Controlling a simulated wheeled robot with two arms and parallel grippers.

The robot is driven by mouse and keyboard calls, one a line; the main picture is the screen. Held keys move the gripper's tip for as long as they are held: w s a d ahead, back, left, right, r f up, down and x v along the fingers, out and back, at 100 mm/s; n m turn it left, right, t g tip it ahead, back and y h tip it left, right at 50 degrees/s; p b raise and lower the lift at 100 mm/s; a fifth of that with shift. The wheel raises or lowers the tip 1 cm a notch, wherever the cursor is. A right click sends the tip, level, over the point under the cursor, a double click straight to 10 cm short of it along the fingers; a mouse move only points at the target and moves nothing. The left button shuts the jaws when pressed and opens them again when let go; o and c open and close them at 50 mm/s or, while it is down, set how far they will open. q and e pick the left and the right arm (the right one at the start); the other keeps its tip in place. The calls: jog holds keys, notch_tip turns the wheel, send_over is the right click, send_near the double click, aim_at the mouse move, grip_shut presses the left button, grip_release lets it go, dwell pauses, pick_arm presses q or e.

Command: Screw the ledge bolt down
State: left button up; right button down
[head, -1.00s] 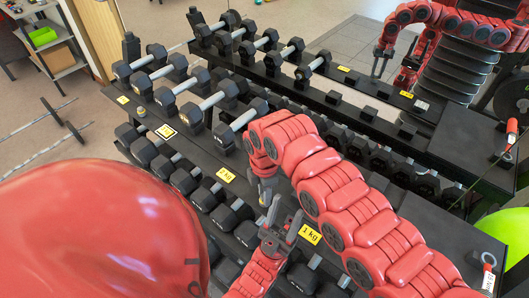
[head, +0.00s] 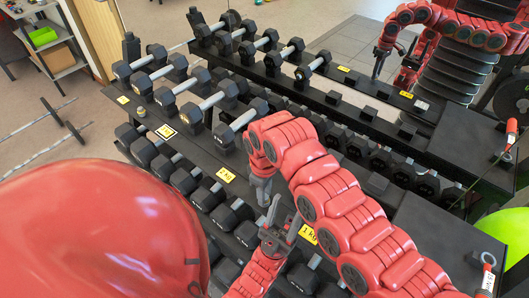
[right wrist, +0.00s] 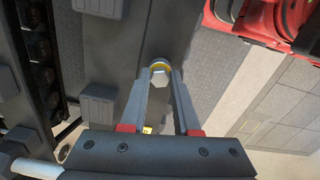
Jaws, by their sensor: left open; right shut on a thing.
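The ledge bolt (right wrist: 160,77) shows in the right wrist view as a pale hexagonal head with a yellow ring around it, on a dark grey ledge (right wrist: 160,30). My right gripper (right wrist: 161,75) has its two grey fingertips on either side of the bolt head and is shut on it. In the head view my right gripper (head: 262,192) points down at the rack, and the bolt there is hidden or too small to make out. My left gripper (head: 281,222) is open and empty, with its fingers pointing up, just right of and below the right one.
A black rack (head: 190,150) carries rows of dumbbells (head: 201,106) close to the left of my grippers. Yellow weight labels (head: 226,175) mark its ledge. A mirror behind reflects the rack and my arms.

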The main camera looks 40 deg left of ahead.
jog(key=m, duration=0.4)
jog(key=shift+m, duration=0.3)
jog(key=shift+f+n+b, duration=0.15)
jog(key=shift+n+b, duration=0.25)
jog(key=shift+n, duration=0.2)
jog(key=c, duration=0.6)
grip_release()
jog(key=shift+r, duration=0.2)
